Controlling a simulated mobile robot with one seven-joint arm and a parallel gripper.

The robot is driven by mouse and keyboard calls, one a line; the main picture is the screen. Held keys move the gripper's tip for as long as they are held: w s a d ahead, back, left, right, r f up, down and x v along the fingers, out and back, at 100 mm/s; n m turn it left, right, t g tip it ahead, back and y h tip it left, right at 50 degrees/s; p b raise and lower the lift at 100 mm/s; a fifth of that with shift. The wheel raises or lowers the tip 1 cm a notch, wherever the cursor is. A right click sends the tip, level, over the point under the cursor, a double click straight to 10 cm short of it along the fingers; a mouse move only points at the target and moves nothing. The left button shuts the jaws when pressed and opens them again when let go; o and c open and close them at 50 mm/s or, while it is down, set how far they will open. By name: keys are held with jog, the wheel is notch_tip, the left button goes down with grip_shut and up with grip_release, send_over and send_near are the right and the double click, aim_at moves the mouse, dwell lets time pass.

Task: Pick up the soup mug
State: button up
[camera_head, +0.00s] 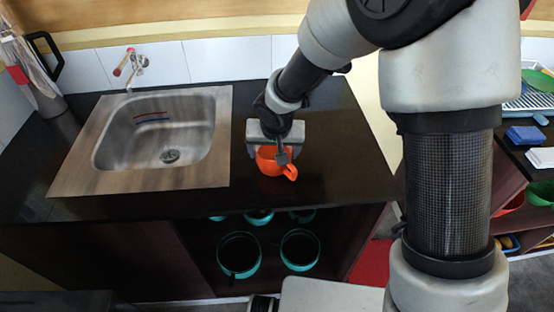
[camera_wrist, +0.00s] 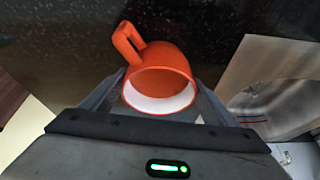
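The soup mug is an orange mug (camera_head: 272,163) with a pale inside, on the dark counter right of the sink. In the wrist view the mug (camera_wrist: 158,74) has its open rim facing the camera and its handle at the upper left. My gripper (camera_head: 278,152) is over the mug in the head view. In the wrist view my gripper (camera_wrist: 160,84) has its fingers spread wide, one on each side of the mug. They are very close to its sides; contact is not clear. The mug's base is hidden in the wrist view.
Several teal pots (camera_head: 300,250) stand on the shelf below. The counter's front edge (camera_head: 300,205) is close. A dish rack (camera_head: 535,100) stands far right.

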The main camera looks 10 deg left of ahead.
jog(key=shift+c, duration=1.3)
jog(key=shift+r, duration=0.15)
